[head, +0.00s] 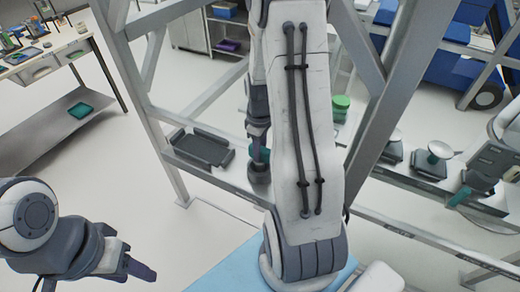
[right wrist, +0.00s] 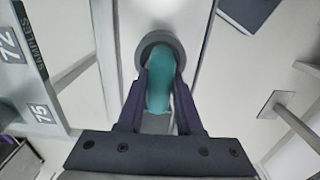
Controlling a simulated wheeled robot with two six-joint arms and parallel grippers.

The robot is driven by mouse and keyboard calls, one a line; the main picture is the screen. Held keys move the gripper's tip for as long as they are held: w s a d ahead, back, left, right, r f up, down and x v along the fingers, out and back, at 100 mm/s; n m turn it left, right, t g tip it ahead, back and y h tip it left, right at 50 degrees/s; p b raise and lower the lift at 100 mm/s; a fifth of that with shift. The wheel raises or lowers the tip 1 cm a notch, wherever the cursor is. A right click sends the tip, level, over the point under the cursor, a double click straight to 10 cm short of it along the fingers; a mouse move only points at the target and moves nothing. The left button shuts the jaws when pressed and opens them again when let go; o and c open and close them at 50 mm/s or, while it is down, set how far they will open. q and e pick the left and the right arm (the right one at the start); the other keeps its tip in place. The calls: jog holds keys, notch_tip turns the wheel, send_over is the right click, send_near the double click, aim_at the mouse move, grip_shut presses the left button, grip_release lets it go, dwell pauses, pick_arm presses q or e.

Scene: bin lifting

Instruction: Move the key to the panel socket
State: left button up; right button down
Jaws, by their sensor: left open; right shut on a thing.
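The teal key (right wrist: 158,92) is between the two dark fingers of my right gripper (right wrist: 160,88), which is shut on it. The key's far end overlaps the opening of a dark round socket (right wrist: 176,43) on a pale panel. I cannot tell how deep it sits. In the head view my right gripper (head: 258,145) is partly hidden behind my arm, just above a dark round piece (head: 258,174) on the bench, with a bit of teal beside it. My left gripper (head: 135,270) is open and empty at the lower left, over the floor.
A dark tray (head: 202,149) lies left of the socket. White discs on dark stands (head: 432,165), a green stack (head: 341,103) and a dark device with a teal part (head: 462,194) stand to the right. Slanted grey frame beams (head: 140,100) flank my right arm.

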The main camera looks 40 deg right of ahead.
jog(key=shift+f+b, duration=0.6)
jog(key=shift+f, duration=0.3)
dwell(0.4)
grip_release()
notch_tip(320, 180, up, 9)
jog(key=p, duration=0.8)
dwell(0.5)
dwell(0.8)
